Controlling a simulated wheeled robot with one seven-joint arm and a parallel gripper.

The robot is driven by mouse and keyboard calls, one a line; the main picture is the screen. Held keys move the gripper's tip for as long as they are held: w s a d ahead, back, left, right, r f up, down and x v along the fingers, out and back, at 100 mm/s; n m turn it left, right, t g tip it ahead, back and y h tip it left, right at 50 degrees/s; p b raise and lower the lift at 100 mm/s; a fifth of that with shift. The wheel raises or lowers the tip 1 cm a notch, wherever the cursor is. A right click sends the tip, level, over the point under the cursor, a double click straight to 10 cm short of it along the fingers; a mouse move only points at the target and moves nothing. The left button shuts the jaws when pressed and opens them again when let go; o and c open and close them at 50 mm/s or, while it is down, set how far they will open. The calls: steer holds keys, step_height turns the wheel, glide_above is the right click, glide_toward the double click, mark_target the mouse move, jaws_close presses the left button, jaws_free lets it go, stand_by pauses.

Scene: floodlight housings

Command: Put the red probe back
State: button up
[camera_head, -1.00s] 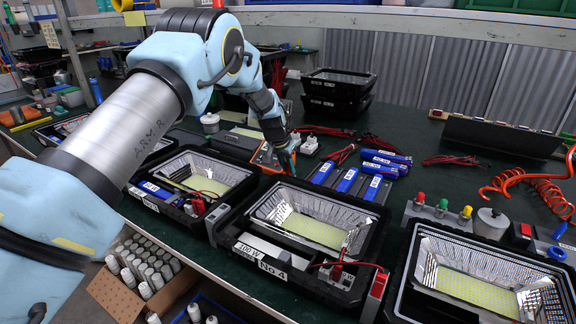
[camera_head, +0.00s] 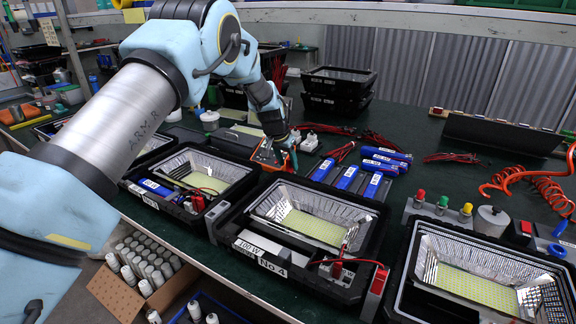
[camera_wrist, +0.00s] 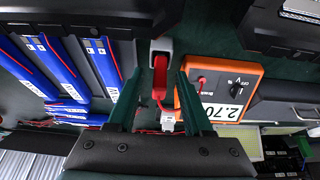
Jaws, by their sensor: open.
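In the wrist view the red probe (camera_wrist: 160,78) lies between the two green fingers of my gripper (camera_wrist: 158,92), which are open with a gap on each side. The probe's far end meets a small grey holder (camera_wrist: 161,46); I cannot tell how deeply it sits there. An orange multimeter (camera_wrist: 222,92) reading 2.70 lies just right of the right finger, with a red plug and lead on its face. In the head view my gripper (camera_head: 291,157) is low over the bench beside the multimeter (camera_head: 264,152); the probe is hidden there.
Blue-labelled driver boxes (camera_head: 347,178) stand close right of my gripper, with more blue packs (camera_head: 386,160) behind. Floodlight housings (camera_head: 300,225) line the front edge. A grey box with coloured lamps (camera_head: 441,209) stands right. Red leads (camera_head: 340,152) lie on the bench.

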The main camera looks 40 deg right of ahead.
steer(key=b+v, duration=0.2)
steer(key=v, duration=0.8)
steer(key=shift+a+r, duration=0.2)
steer(key=shift+r, duration=0.15)
steer(key=shift+s, duration=0.1)
steer(key=w+a+r+n+t+y, duration=0.1)
steer(key=w+a+n, duration=0.3)
steer(key=a, duration=1.3)
steer(key=w+a+r+n+y, duration=0.1)
steer(key=w+a+r+n, duration=0.2)
steer(key=a, duration=1.3)
steer(key=s+a+f+n, duration=0.1)
steer(key=s+a, duration=0.3)
steer(key=a, duration=0.4)
steer(key=s+a+f+n+y, duration=0.1)
steer(key=s+a+n, duration=0.2)
steer(key=s+a, duration=0.2)
steer(key=s+a+f+n+y, duration=0.1)
steer(key=s+a, duration=0.3)
steer(key=a, duration=0.7)
steer(key=shift+s+n+g, duration=0.35)
steer(key=shift+n+g, duration=0.05)
steer(key=shift+n, duration=0.2)
